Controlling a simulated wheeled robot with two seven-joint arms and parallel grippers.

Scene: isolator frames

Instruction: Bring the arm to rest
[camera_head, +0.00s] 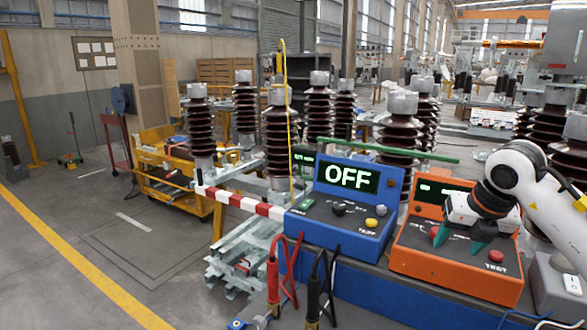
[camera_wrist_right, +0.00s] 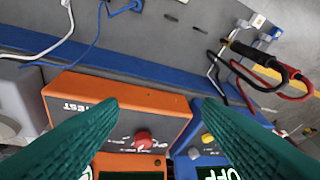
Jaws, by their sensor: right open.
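My right arm comes in from the right in the head view. Its gripper (camera_head: 458,238) is over the panel of the orange test box (camera_head: 455,274), with its green fingers apart and nothing between them. In the right wrist view the open green fingers (camera_wrist_right: 160,130) frame the orange box (camera_wrist_right: 125,100) and its red knob. I cannot tell whether a fingertip touches the panel. The blue box (camera_head: 340,235) stands to the left and its display reads OFF. It also shows in the wrist view (camera_wrist_right: 203,135). My left gripper is not in view.
Red (camera_head: 273,280) and black (camera_head: 314,290) clamp leads stand at the bench's front edge. A red-and-white barrier bar (camera_head: 240,202) is left of the blue box. Brown ribbed insulators (camera_head: 278,140) stand behind. A yellow cart (camera_head: 165,185) is at left, with open floor nearby.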

